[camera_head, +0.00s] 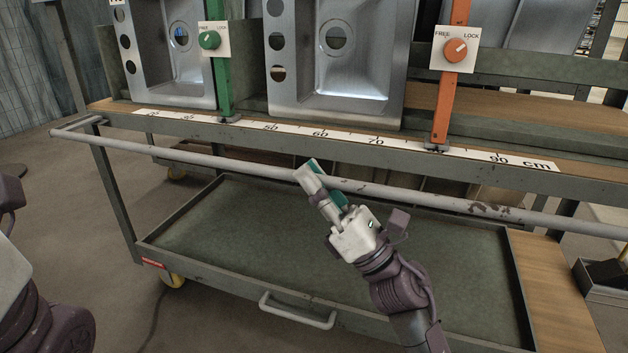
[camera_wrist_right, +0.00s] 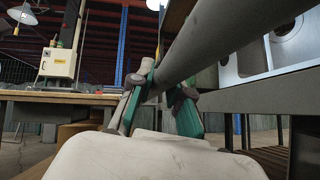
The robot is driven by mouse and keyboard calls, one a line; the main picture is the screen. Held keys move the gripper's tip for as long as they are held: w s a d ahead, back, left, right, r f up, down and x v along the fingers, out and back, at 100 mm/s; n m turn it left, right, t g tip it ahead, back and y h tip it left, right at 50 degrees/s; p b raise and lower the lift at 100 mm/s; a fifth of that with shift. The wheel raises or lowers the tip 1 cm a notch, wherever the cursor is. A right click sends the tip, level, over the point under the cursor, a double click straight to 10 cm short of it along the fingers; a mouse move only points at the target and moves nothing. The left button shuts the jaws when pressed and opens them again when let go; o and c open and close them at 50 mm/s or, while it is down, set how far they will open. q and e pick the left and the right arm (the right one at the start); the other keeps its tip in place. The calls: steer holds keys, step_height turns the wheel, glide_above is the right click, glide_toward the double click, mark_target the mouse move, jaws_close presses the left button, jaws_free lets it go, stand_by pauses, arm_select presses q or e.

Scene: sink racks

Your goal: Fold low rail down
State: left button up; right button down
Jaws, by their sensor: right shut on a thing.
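The low rail (camera_head: 430,198) is a long, chipped grey bar along the front of the rack cart, below the ruler strip. It stands out from the cart's front edge. My right gripper (camera_head: 322,180) is shut on the rail near its middle. In the right wrist view the rail (camera_wrist_right: 225,38) runs diagonally between the green-padded fingers of the gripper (camera_wrist_right: 165,95). Part of the rail is hidden behind the fingers. My left arm shows at the left edge of the head view, but its gripper is out of the frame.
Metal sinks (camera_head: 335,60) stand on the upper shelf behind a green post (camera_head: 221,75) and an orange post (camera_head: 452,75) with FREE/LOCK knobs. A ruler strip (camera_head: 345,138) lies along the shelf edge. Below is an empty tray (camera_head: 240,225) with a front handle (camera_head: 297,312).

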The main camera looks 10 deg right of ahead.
steer(key=shift+d, duration=0.1)
steer(key=c, duration=1.1)
jaws_free()
steer(key=v, duration=1.2)
